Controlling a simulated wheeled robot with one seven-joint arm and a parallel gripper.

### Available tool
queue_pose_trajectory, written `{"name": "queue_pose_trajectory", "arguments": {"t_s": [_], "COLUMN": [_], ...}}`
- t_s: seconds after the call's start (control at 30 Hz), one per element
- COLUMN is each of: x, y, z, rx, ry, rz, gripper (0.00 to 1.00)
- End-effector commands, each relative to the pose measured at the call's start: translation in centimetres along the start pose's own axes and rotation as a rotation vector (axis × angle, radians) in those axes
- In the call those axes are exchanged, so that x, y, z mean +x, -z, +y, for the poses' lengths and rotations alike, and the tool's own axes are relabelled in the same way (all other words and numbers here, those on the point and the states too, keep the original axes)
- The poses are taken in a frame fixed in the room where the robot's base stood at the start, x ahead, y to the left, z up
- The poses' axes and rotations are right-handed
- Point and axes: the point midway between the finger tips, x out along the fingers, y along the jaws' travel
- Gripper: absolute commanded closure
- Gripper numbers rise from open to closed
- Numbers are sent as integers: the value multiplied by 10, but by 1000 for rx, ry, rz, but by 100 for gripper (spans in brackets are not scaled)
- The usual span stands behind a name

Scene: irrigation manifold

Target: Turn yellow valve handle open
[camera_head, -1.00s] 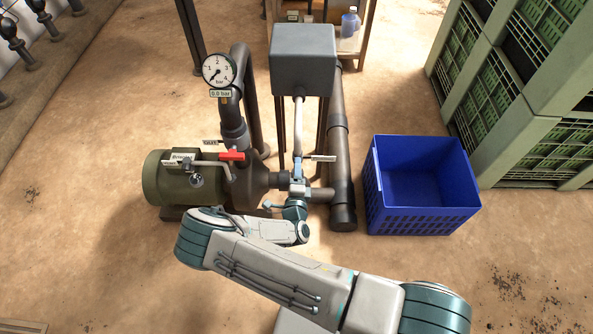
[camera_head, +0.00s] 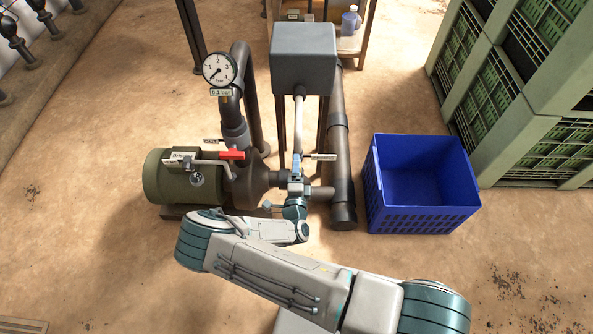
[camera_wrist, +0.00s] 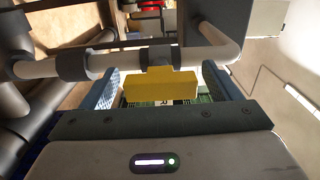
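The yellow valve handle (camera_wrist: 160,85) shows in the wrist view as a flat bar on a grey pipe fitting. It lies between the two fingers of my gripper (camera_wrist: 161,83). The fingers are apart, with what looks like a narrow gap on each side of the handle; firm contact is not visible. In the head view my gripper (camera_head: 296,164) is at the pipe right of the pump, and it hides the handle there. The pressure gauge (camera_head: 219,69) has a small display (camera_head: 221,92) reading 0.1 bar.
A red lever (camera_head: 232,155) sits left of my gripper, above the green pump motor (camera_head: 165,186). A grey box (camera_head: 303,57) and a thick dark pipe (camera_head: 340,150) stand close behind and right. A blue crate (camera_head: 420,200) is on the floor at right.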

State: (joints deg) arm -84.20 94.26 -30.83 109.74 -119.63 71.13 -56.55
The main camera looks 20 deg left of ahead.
Motion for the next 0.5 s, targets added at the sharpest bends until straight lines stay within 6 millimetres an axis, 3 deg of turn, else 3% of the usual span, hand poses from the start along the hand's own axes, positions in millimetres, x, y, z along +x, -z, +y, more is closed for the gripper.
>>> {"name": "queue_pose_trajectory", "arguments": {"t_s": [0.27,0.5], "x": [-6,-49], "y": [0,-1], "z": [0,0], "rx": [0,0], "ry": [-1,-2], "rz": [0,-2], "gripper": [16,16]}}
